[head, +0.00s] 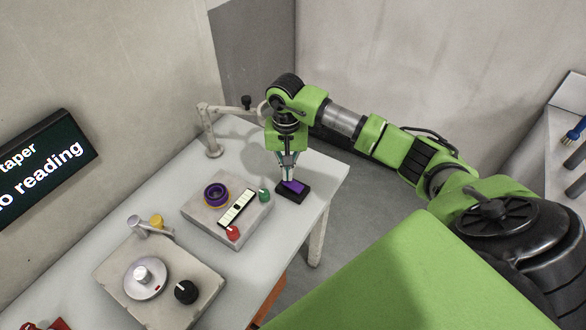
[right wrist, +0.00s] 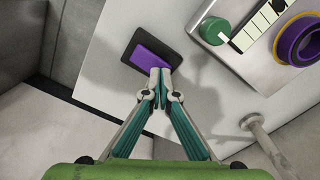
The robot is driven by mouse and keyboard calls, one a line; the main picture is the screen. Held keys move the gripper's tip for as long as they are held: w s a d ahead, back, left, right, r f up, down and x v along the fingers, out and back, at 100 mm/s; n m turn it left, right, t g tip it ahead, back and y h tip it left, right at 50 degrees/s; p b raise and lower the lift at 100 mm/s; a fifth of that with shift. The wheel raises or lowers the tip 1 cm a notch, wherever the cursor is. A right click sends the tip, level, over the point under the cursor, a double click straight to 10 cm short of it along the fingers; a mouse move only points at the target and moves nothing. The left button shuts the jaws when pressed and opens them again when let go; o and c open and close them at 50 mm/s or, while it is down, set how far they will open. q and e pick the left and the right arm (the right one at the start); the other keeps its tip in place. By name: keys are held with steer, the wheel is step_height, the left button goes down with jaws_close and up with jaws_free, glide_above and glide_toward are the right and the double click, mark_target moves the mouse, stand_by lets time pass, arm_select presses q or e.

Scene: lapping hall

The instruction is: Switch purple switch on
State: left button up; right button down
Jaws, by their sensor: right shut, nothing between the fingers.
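The purple switch (head: 294,187) is a purple rocker in a flat black base (head: 291,195) on the table, near its right edge. It also shows in the right wrist view (right wrist: 150,56). My right gripper (head: 287,178) points down at the switch from above. In the right wrist view its fingertips (right wrist: 160,72) are together, empty, and overlap the near end of the purple rocker. I cannot tell whether they touch it. My left gripper is not in view.
Left of the switch stands a grey panel (head: 200,214) with a purple ring (head: 215,194), a green knob (head: 264,195) and a red knob (head: 233,233). A second panel (head: 115,266) has a black knob (head: 186,292). A jointed stand (head: 213,150) is behind. The table right of the switch is narrow.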

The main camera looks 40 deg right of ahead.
steer(key=shift+f+b, duration=0.8)
steer(key=shift+f, duration=0.1)
steer(key=shift+r, duration=0.1)
steer(key=shift+r+p, duration=1.8)
steer(key=shift+r, duration=1.7)
steer(key=shift+a+f, duration=0.1)
